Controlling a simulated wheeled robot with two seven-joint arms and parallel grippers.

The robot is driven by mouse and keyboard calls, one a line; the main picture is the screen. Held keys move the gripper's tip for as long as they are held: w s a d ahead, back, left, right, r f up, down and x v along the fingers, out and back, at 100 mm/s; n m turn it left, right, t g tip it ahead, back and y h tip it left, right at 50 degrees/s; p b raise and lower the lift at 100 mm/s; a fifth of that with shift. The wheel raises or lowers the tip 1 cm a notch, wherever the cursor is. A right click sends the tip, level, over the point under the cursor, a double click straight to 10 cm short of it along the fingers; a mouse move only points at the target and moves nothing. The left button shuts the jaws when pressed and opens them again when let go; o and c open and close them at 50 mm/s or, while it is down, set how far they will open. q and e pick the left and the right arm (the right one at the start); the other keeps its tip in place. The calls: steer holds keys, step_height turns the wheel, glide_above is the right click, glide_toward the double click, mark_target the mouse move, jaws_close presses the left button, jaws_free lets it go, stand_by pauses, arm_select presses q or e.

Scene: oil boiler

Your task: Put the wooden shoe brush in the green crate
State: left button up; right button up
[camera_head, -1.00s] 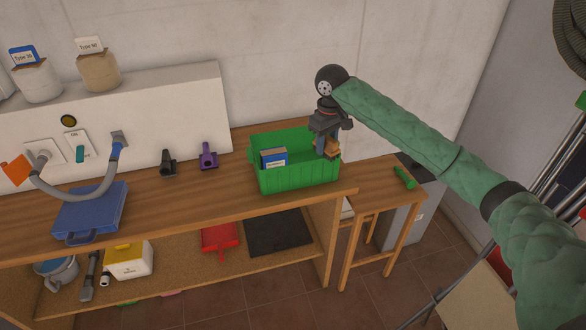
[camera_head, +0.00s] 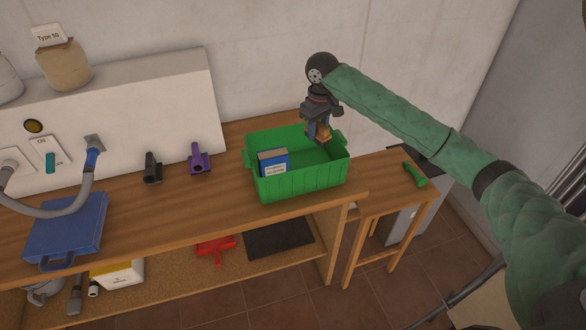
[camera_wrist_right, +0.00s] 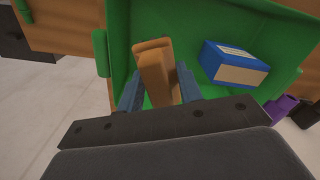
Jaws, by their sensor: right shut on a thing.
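The green crate (camera_head: 302,182) stands on the wooden workbench, with a blue box (camera_head: 274,163) inside at its left end. My right gripper (camera_head: 319,135) is over the right, back part of the crate, pointing down. It is shut on the wooden shoe brush (camera_head: 323,132), a tan-brown block. In the right wrist view the brush (camera_wrist_right: 156,72) sits between the two blue-grey fingers, above the green crate floor (camera_wrist_right: 178,30). Whether the brush touches the floor cannot be told. My left gripper is not in view.
Black (camera_head: 152,168) and purple (camera_head: 199,159) fittings stand left of the crate. A blue case (camera_head: 66,226) and grey hose lie further left. A small side table (camera_head: 385,190) with a green tool (camera_head: 414,174) is to the right.

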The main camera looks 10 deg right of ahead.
steer(key=shift+s+f, duration=0.1)
steer(key=shift+f, duration=0.7)
steer(key=p, duration=0.2)
glide_toward(315, 158)
steer(key=s, duration=0.1)
steer(key=s+f, duration=0.1)
steer(key=s+a+f, duration=0.1)
steer(key=shift+s+a, duration=0.1)
steer(key=shift+s, duration=0.3)
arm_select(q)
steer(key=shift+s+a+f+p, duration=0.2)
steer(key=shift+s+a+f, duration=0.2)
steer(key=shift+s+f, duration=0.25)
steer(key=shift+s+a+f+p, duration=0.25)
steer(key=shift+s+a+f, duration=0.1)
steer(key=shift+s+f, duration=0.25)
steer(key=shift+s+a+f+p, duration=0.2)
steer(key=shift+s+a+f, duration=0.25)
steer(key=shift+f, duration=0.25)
arm_select(e)
steer(key=shift+f, duration=1.9)
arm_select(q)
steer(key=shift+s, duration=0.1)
arm_select(e)
steer(key=o, duration=1)
steer(key=shift+f, duration=0.1)
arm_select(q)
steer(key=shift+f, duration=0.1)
